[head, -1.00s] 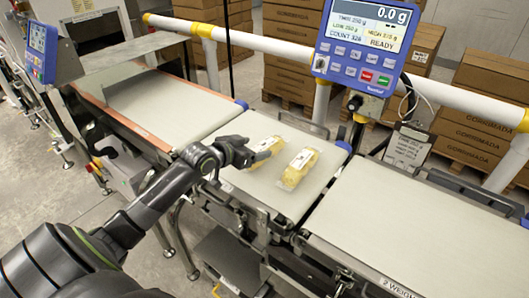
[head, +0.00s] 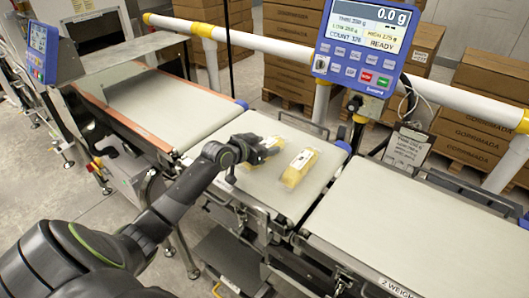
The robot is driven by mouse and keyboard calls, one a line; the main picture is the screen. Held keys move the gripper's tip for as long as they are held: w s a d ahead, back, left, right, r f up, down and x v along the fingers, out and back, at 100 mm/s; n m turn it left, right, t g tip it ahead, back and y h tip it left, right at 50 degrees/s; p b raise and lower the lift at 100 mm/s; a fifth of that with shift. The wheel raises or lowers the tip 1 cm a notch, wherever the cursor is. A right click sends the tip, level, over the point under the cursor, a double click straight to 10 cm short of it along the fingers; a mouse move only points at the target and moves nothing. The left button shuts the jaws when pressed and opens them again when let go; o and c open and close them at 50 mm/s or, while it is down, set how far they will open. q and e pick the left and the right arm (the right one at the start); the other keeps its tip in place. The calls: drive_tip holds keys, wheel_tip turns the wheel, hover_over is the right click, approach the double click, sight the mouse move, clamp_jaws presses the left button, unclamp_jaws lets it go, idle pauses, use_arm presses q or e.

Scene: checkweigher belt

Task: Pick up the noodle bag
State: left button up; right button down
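Two noodle bags, clear with yellowish contents and white labels, lie on the middle belt section (head: 262,187). The right noodle bag (head: 298,168) lies clear of my arm. The left noodle bag (head: 272,144) is partly hidden by my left gripper (head: 259,152). My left arm reaches in from the lower left, and the gripper's dark fingers are at this bag's near left side. Whether the fingers touch the bag or close on it cannot be told. My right gripper is not in view.
The blue display unit (head: 366,47) on its post stands behind the belt, reading 0.0 g. A white rail (head: 263,42) runs along the back. The left belt (head: 175,105) and the right belt (head: 415,225) are bare. Stacked cartons (head: 478,105) stand beyond.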

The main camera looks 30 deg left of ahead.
use_arm(q)
drive_tip(key=c, duration=0.8)
drive_tip(key=shift+o, duration=0.2)
drive_tip(key=shift+r, duration=0.1)
